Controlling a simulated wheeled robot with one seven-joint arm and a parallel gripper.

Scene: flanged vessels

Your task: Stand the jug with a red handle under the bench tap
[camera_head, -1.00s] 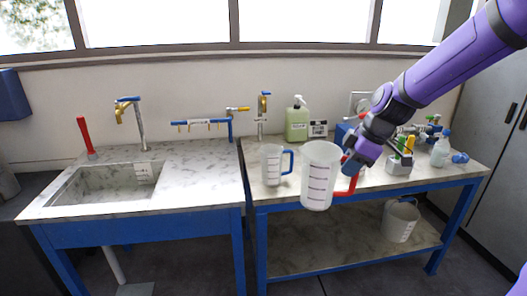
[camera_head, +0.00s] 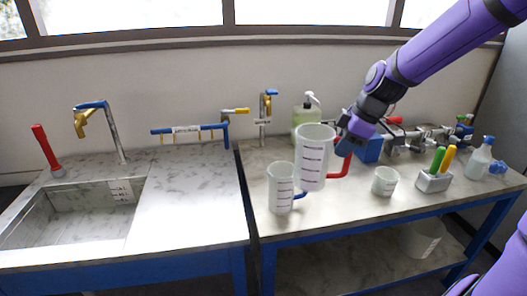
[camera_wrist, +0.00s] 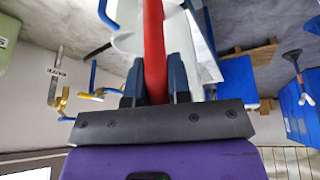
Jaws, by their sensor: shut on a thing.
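The jug with a red handle (camera_head: 313,165) is white and translucent with dark level marks. It is held upright, apparently above the right bench. My gripper (camera_head: 346,142) is shut on its red handle; in the wrist view the fingers (camera_wrist: 155,78) pinch the red handle (camera_wrist: 154,35) from both sides. The bench tap (camera_head: 264,112), with a blue lever and a yellow part, stands at the back left of the right bench, behind and left of the jug.
A green soap bottle (camera_head: 303,117) stands behind the held jug. A small beaker (camera_head: 385,181), a tool block (camera_head: 433,181) and a spray bottle (camera_head: 479,160) are to the right.

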